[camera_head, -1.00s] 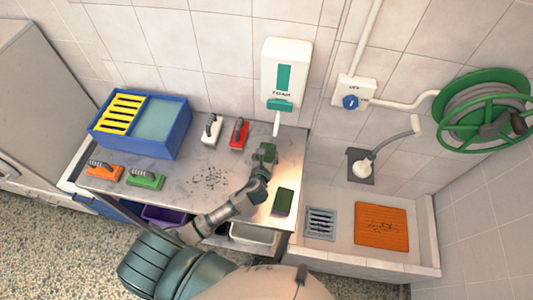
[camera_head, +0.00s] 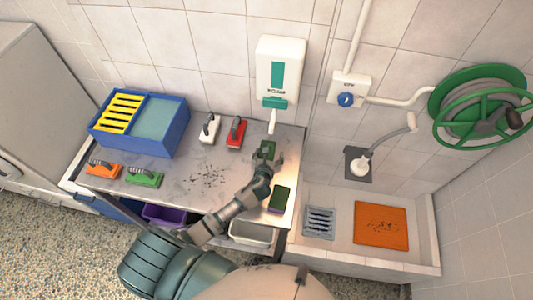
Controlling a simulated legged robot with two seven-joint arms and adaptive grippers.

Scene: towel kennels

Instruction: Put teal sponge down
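My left gripper (camera_head: 266,164) is over the right part of the counter, below the foam dispenser's nozzle. A dull green, sponge-like block (camera_head: 268,148) is at its fingertips, and the gripper appears shut on it. I take this block for the teal sponge; the fingers hide part of it. Whether it touches the counter is unclear. A second sponge (camera_head: 280,198), green on top with a dark purple side, lies on the counter near the front right edge, apart from the gripper. My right gripper is not in view.
The grey counter (camera_head: 165,178) holds a blue divided bin (camera_head: 165,145) and white (camera_head: 208,130), red (camera_head: 235,133), orange (camera_head: 103,170) and green (camera_head: 144,178) brushes. The foam dispenser (camera_head: 279,68) hangs above. A basin with an orange mat (camera_head: 381,222) lies right. Dark specks dot the counter's middle.

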